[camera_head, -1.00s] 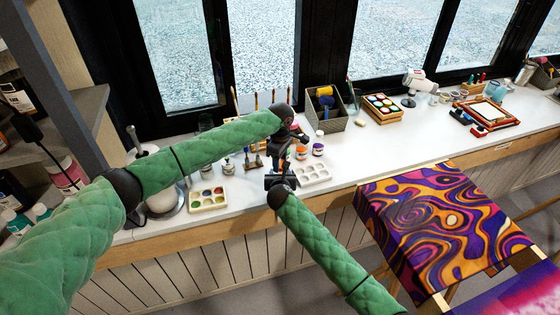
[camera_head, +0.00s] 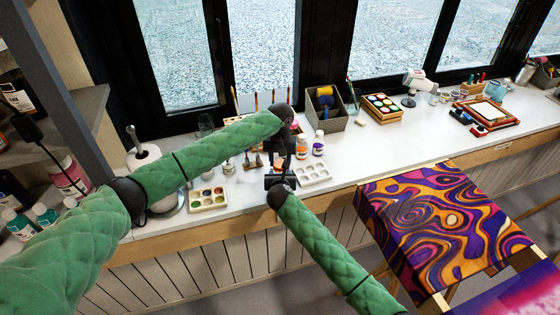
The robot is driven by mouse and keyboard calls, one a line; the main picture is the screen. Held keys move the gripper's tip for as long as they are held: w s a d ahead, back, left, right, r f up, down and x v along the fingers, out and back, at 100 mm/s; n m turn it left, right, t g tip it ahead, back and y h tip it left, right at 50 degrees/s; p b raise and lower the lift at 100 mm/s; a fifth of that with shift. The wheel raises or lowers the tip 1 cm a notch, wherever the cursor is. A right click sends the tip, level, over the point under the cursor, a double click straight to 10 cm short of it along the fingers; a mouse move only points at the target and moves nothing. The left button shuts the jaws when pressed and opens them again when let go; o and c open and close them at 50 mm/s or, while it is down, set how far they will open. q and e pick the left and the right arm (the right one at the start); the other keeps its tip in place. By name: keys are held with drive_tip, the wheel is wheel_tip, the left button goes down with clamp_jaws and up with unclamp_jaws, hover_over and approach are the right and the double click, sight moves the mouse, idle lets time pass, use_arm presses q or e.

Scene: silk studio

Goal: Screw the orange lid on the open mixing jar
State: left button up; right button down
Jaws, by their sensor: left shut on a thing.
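My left gripper (camera_head: 282,158) reaches in from the left above the counter and points down. It is shut on what looks like the orange lid; only a small orange-red patch shows between the two grippers. My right gripper (camera_head: 279,176) comes up from below, directly under the left one and close to it. Its fingers are dark and small here, so whether they are open or shut is unclear. The open mixing jar cannot be made out; the grippers cover that spot.
Small paint jars (camera_head: 318,148) stand just right of the grippers. A white palette (camera_head: 314,176) lies to their right and a paint tray (camera_head: 208,200) to their left. A grey bin (camera_head: 327,120) stands behind.

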use_arm(q)
drive_tip(key=m, duration=0.5)
drive_tip(key=o, duration=1.1)
drive_tip(key=shift+r, duration=2.25)
drive_tip(key=shift+c, duration=0.6)
